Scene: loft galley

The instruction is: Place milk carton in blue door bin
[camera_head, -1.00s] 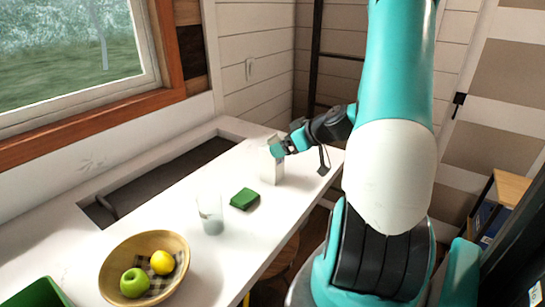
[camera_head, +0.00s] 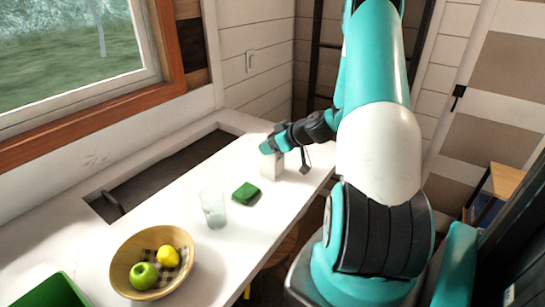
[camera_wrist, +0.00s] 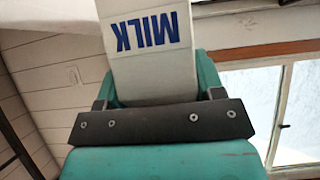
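The white milk carton (camera_head: 272,163) is upright at the far end of the white counter, its upper part covered by my gripper (camera_head: 272,145). In the wrist view the carton (camera_wrist: 150,60) has blue "MILK" lettering, upside down. It lies between the two teal fingers of my gripper (camera_wrist: 157,95), which sit close along both its sides. No clear gap shows, but I cannot tell whether they press on it. Whether the carton's base touches the counter is unclear. I cannot make out a blue door bin.
On the counter (camera_head: 245,225) are a green block (camera_head: 246,193), a clear glass (camera_head: 213,208), a wooden bowl (camera_head: 120,262) with fruit, and a green container (camera_head: 50,292). A sink recess (camera_head: 165,175) runs along the window side. A wood-topped unit (camera_head: 506,181) with something blue stands right.

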